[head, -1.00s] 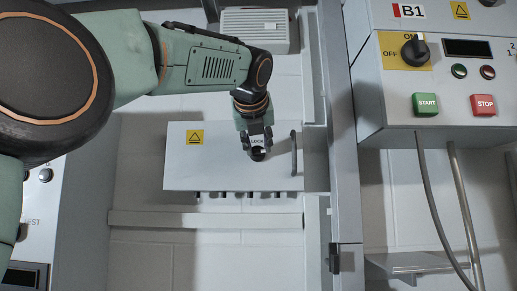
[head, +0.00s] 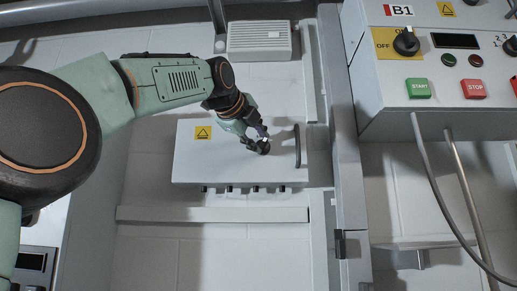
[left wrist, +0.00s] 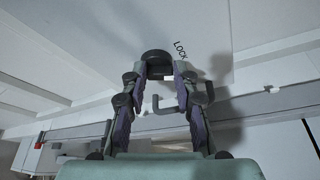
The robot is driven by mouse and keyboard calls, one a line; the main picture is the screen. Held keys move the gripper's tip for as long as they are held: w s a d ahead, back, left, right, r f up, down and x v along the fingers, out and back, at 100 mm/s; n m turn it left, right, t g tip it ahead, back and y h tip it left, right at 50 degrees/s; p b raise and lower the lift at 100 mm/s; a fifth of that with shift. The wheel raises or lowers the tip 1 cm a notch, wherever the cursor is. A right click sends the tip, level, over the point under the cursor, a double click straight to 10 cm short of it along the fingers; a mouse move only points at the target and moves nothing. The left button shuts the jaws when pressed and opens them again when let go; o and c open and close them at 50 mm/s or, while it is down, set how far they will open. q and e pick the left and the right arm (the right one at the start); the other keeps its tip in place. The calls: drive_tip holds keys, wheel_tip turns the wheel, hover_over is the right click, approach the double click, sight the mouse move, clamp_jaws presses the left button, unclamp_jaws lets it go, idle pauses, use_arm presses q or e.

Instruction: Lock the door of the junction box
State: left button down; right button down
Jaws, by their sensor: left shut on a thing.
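The junction box door (head: 215,165) is a pale panel with a yellow warning sticker and a dark handle (head: 298,146) at its right edge. It looks shut. A dark round lock knob (head: 263,147) sits on the door left of the handle. My left gripper (head: 258,139) is shut on the knob, its arm reaching in from the upper left at a slant. In the left wrist view the knob (left wrist: 156,62) lies between the two fingertips, with the word LOCK (left wrist: 180,50) printed beside it. The fingers partly hide the knob. My right gripper is not in view.
A control cabinet (head: 440,110) with START and STOP buttons and a black rotary switch (head: 406,42) stands at the right. A grey vertical post (head: 345,150) runs between it and the box. A vented grey unit (head: 259,42) is above the box. Cables hang under the cabinet.

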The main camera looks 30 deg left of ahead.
use_arm(q)
drive_tip(key=n+b, duration=0.1)
drive_tip(key=n+t+b, duration=0.1)
drive_tip(key=shift+s+a+f+n+b, duration=0.15)
drive_tip(key=shift+f+n+b, duration=0.15)
drive_tip(key=shift+n, duration=0.1)
drive_tip(key=shift+n+t+b, duration=0.5)
drive_tip(key=shift+n+b, duration=0.3)
drive_tip(key=shift+n, duration=0.1)
drive_tip(key=shift+r, duration=0.1)
drive_tip(key=c, duration=1.5)
unclamp_jaws()
drive_tip(key=o, duration=0.5)
